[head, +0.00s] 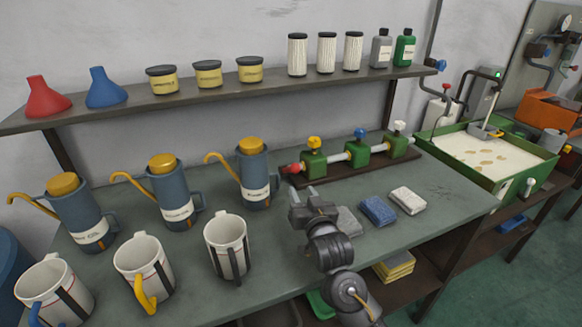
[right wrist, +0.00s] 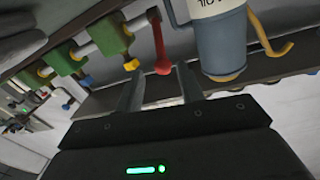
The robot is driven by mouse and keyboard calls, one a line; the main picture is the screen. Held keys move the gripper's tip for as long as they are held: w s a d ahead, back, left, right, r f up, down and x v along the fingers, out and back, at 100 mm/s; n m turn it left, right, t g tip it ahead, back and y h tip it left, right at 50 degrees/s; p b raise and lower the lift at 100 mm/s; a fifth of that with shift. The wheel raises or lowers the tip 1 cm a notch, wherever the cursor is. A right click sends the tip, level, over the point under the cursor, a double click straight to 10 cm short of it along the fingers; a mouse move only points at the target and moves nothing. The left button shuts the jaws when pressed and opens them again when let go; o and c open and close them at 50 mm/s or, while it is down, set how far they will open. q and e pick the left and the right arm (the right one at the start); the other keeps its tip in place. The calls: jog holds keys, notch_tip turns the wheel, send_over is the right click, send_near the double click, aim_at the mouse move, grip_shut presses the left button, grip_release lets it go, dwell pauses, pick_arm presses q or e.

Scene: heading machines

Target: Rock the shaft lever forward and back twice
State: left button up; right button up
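The shaft lever is red (head: 292,168) and sits at the left end of a shaft (head: 334,157) carried by green blocks on a brown board. In the right wrist view the red lever (right wrist: 158,45) hangs with its rounded end in line with the gap between my fingertips. My right gripper (head: 305,192) is just in front of the lever in the head view. In the right wrist view its two fingers (right wrist: 160,80) are apart with nothing clamped. I cannot tell whether the lever's end is between the fingertips or just beyond them. My left gripper is not in view.
A blue oil can (head: 255,178) stands close left of the lever. A white mug (head: 228,248) is left of my right arm. Grey and blue pads (head: 377,211) lie to its right. A shelf (head: 220,88) runs above the bench; a green tray (head: 545,172) is at right.

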aim_at(293, 172)
jog(key=shift+r, duration=0.15)
jog(key=w, duration=0.3)
jog(key=w+a+p, duration=0.1)
jog(key=w, duration=0.3)
jog(key=w+a, duration=0.1)
jog(key=w, duration=0.2)
jog(key=shift+w, duration=0.15)
grip_shut()
